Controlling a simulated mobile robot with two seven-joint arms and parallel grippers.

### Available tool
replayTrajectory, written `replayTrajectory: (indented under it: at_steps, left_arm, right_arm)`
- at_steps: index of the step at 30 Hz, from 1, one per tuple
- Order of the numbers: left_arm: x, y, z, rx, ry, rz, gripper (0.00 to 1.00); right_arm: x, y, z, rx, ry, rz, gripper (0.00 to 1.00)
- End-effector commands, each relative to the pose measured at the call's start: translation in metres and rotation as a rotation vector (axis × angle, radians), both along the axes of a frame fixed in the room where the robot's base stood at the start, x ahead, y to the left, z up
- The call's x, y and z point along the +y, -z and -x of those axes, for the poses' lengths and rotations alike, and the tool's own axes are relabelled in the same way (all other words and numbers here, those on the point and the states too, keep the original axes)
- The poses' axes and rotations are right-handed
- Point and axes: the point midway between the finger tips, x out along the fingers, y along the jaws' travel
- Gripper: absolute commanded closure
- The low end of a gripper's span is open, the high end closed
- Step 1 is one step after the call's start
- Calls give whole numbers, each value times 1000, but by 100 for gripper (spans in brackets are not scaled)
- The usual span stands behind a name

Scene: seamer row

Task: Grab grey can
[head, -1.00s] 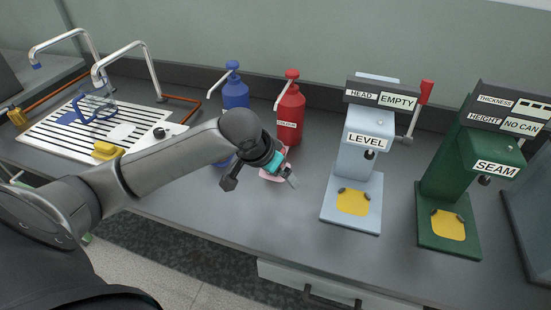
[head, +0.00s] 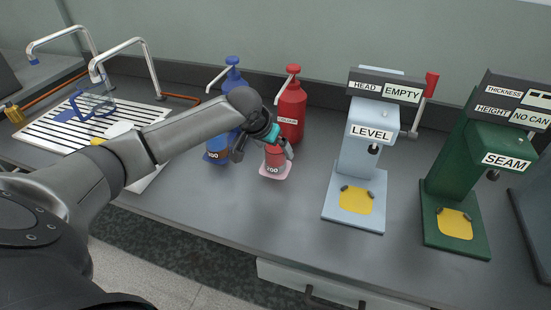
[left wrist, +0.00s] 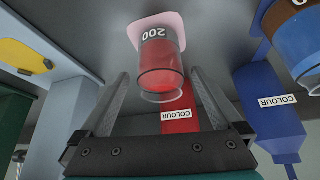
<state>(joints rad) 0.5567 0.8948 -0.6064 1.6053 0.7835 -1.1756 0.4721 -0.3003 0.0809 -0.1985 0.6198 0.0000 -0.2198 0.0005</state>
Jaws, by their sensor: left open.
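I cannot pick out a grey can in these views. A clear beaker (head: 274,162) with red contents and a grey band marked 200 stands on a pink pad (head: 275,174) in front of the red pump bottle. In the left wrist view the beaker (left wrist: 161,62) appears upside down, between and beyond the fingertips. My left gripper (head: 264,148) is open just above and behind the beaker, with nothing held. Its two fingers (left wrist: 160,76) stand apart on either side in the left wrist view. I cannot tell whether they touch the beaker. My right gripper is out of view.
A blue beaker (head: 217,150) stands left of the gripper. Behind are a red pump bottle (head: 291,105) and a blue one (head: 233,88). The LEVEL machine (head: 366,160) and green SEAM machine (head: 447,190) stand to the right. The counter front (head: 250,215) is clear.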

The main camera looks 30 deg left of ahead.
Motion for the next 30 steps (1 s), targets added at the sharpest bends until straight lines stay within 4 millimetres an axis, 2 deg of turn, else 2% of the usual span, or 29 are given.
replayTrajectory:
  at_steps: [8, 15, 23, 25, 30]
  left_arm:
    - [1, 22, -15, -1, -1, 0, 0]
    - [2, 43, -28, 0, 0, -1, 0]
    - [2, 45, -29, 0, 1, -2, 0]
    - [2, 44, -29, 0, 1, -2, 5]
    - [2, 44, -29, 0, 1, -2, 24]
  right_arm:
    - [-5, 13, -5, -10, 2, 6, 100]
    - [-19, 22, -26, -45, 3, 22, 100]
    - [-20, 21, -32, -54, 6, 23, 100]
    - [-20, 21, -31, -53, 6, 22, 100]
    - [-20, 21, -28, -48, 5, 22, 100]
